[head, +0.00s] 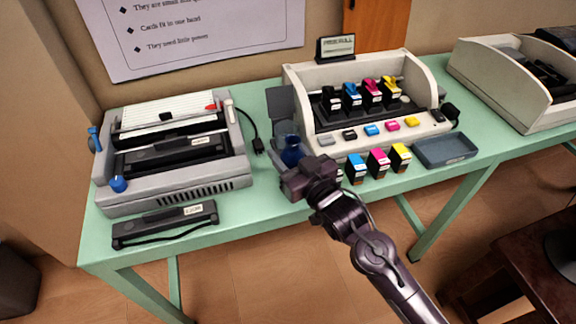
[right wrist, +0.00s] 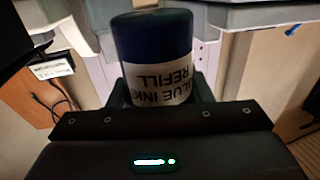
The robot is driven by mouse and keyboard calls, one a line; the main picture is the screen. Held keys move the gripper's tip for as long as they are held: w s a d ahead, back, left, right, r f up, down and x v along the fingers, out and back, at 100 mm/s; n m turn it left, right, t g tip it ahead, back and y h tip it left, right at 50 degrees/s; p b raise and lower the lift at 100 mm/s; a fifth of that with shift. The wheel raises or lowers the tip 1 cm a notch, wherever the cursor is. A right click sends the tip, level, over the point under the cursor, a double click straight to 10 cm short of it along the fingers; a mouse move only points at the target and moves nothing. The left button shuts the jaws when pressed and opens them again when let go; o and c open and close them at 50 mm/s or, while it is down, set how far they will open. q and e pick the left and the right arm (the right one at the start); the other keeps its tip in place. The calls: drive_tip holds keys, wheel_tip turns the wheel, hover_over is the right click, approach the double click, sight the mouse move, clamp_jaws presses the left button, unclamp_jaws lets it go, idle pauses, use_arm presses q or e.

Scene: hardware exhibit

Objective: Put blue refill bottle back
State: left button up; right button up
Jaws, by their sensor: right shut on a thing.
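The blue refill bottle (head: 292,152) is a dark blue cylinder just beyond my right gripper (head: 300,172) in the head view, in front of the printer's left side. In the right wrist view the bottle (right wrist: 154,50) stands between the fingers, its white label reading "BLUE INK REFILL" upside down. My right gripper (right wrist: 160,98) is shut on the bottle. The gripper hides the bottle's lower part in the head view, so I cannot tell whether it touches the table. My left gripper is not in view.
A green table (head: 265,205) carries a grey typewriter-like machine (head: 170,150) at left and an open inkjet printer (head: 375,130) with colour cartridges. Loose cartridges (head: 378,163) stand before the printer, beside a blue-grey tray (head: 445,150). A black ribbon cassette (head: 165,225) lies front left.

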sight(288, 166)
drive_tip(key=shift+f, duration=2.1)
drive_tip(key=shift+f, duration=0.1)
drive_tip(key=o, duration=1)
drive_tip(key=shift+o, duration=0.2)
drive_tip(key=v, duration=1.2)
drive_tip(key=shift+b, duration=0.45)
